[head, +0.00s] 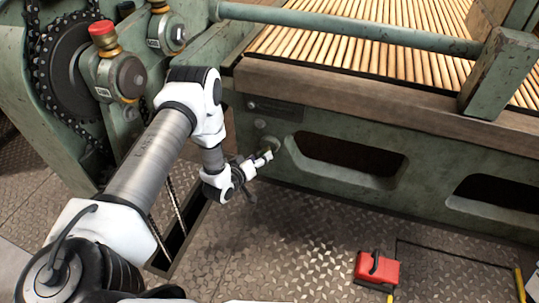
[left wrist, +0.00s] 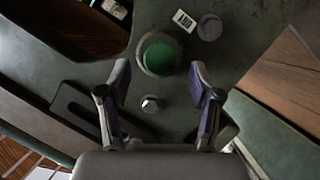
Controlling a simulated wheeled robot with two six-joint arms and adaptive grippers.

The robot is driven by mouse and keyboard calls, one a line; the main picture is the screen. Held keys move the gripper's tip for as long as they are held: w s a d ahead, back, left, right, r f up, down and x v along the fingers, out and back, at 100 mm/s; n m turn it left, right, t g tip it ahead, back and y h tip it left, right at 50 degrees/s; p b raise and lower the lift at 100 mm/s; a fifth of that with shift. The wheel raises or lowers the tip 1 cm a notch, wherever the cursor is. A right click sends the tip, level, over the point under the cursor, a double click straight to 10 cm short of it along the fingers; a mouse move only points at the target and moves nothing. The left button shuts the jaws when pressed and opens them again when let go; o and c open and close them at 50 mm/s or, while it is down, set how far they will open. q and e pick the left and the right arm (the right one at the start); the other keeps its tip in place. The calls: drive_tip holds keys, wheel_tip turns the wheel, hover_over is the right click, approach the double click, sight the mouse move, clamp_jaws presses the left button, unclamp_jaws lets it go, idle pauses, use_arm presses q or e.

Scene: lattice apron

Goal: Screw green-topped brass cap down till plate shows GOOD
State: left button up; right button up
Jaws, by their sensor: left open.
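The green-topped cap (left wrist: 158,56) shows in the left wrist view as a green disc with a dull rim, seen face on against the green frame. My left gripper (left wrist: 160,72) is open, one finger on each side of the cap's lower part, with visible gaps. I cannot tell how deep the fingers reach. A small white plate (left wrist: 184,20) with dark marks sits just above and right of the cap; its wording is unreadable. In the head view my left gripper (head: 264,155) is at the machine's side frame, and the cap cannot be clearly told there. My right gripper is not in view.
A red-topped brass cap (head: 103,29) stands on a fitting at upper left, near a chain sprocket (head: 72,78). A grey round disc (left wrist: 209,27) and a bolt head (left wrist: 150,103) are near the green cap. A red box (head: 377,268) lies on the floor.

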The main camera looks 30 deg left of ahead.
use_arm(q)
drive_tip(key=x, duration=0.1)
drive_tip(key=b+x, duration=0.1)
drive_tip(key=x, duration=0.1)
drive_tip(key=shift+f, duration=0.3)
drive_tip(key=shift+w, duration=0.45)
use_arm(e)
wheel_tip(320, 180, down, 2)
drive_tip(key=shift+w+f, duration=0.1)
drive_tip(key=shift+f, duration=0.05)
use_arm(q)
drive_tip(key=shift+r, duration=0.1)
drive_tip(key=shift+c, duration=0.3)
drive_tip(key=c, duration=1.1)
